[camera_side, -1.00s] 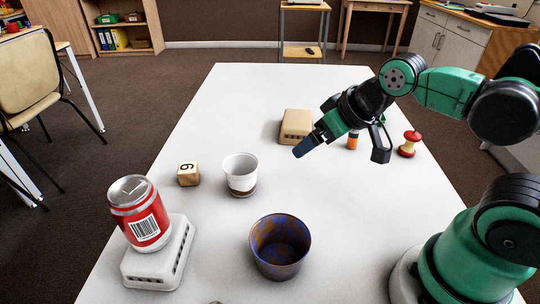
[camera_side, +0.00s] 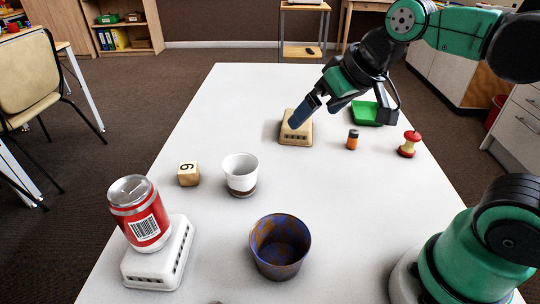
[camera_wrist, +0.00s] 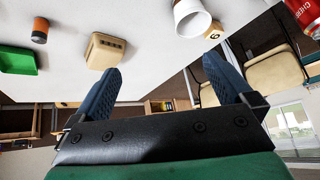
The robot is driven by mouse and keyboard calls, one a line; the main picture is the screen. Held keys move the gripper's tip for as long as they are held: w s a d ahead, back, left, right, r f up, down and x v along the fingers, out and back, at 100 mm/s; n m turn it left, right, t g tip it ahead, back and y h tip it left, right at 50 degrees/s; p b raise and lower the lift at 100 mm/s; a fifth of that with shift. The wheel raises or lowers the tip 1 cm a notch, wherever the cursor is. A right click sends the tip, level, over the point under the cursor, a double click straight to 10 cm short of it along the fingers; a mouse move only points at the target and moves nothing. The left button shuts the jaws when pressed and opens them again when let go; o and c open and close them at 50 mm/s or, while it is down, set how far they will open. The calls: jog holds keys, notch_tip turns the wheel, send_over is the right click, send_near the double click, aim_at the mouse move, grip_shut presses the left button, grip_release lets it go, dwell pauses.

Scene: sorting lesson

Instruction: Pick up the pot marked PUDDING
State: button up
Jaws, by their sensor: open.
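I can read no PUDDING mark on any pot. A white cup-shaped pot with a brown band low on its side (camera_side: 240,174) stands upright mid-left on the table; it also shows at the top of the wrist view (camera_wrist: 190,20). A blue and brown mottled pot (camera_side: 280,262) stands upright at the near middle in the side view. My gripper (camera_side: 315,114) is open above the table's far part, close to the beige slotted box in the picture. Its two blue fingers are spread with nothing between them in the wrist view (camera_wrist: 163,66).
The beige box (camera_side: 296,135), an orange dark-capped jar (camera_side: 352,140), an apple core (camera_side: 409,145) and a green tray (camera_side: 366,116) lie toward the far right. A numbered cube (camera_side: 189,174) is left. A red can (camera_side: 140,220) stands on a white slotted box (camera_side: 150,270). The table centre is clear.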

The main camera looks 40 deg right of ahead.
jog(key=m, duration=0.2)
jog(key=m+g+y, duration=0.5)
jog(key=m+y, duration=0.4)
jog(key=m, duration=0.2)
send_over(254, 158)
jog(key=s, duration=0.2)
jog(key=w+d+m+g+y, duration=0.2)
jog(key=m+y, duration=0.2)
jog(key=y, duration=0.1)
notch_tip(254, 158, down, 14)
jog(key=shift+w+r, duration=0.1)
jog(key=shift+w, duration=0.05)
jog(key=shift+a+f, duration=0.2)
jog(key=shift+f, duration=0.1)
jog(key=shift+x, duration=2.55)
jog(key=shift+f, duration=0.1)
jog(key=c, duration=0.9)
